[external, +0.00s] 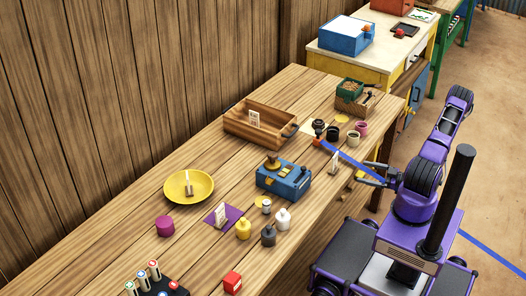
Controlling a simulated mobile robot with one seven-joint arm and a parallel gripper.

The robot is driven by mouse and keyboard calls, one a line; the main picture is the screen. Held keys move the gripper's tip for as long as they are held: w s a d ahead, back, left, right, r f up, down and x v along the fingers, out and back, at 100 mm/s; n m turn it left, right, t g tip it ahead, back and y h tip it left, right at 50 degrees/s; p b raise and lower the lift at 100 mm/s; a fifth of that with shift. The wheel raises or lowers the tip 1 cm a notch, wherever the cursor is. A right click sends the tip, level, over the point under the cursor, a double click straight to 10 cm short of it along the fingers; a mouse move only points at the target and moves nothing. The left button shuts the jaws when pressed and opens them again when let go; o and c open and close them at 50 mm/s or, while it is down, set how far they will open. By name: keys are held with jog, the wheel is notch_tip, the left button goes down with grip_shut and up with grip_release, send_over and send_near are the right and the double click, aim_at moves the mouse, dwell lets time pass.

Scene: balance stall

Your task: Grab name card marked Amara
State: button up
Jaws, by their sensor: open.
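Several small pale cards stand on or around the wooden table; their writing is too small to read, so I cannot tell which is marked Amara. One card (254,119) stands in the wooden tray (262,136). Another card (188,186) stands in the yellow dish (171,199). A third card (222,214) stands on the purple mat (211,221). What looks like a further card (334,163) stands near the table's right edge. My gripper (363,176) is open and appears empty, beside that right edge, closest in the picture to this last card.
A blue scale-like box (284,181) stands mid-table. Small bottles (283,219) and cups (361,129) stand nearby. A magenta pot (165,226) is at left. Bare wood lies along the table's left side.

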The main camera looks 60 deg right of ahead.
aim_at(336, 158)
jog(key=w+m, duration=0.1)
jog(key=w, duration=0.3)
jog(key=w+m+h, duration=0.1)
jog(key=w, duration=0.3)
jog(key=w+r+m+t, duration=0.1)
jog(key=w, duration=0.2)
jog(key=shift+w+a+r, duration=0.1)
jog(key=shift+w+a, duration=0.15)
jog(key=shift+w, duration=0.15)
jog(key=shift+w+f+b, duration=0.2)
jog(key=shift+w, duration=1.2)
jog(key=shift+w+f+b, duration=0.15)
jog(key=shift+w+b, duration=0.05)
jog(key=shift+w, duration=1.2)
jog(key=c, duration=1.5)
jog(key=shift+o, duration=0.2)
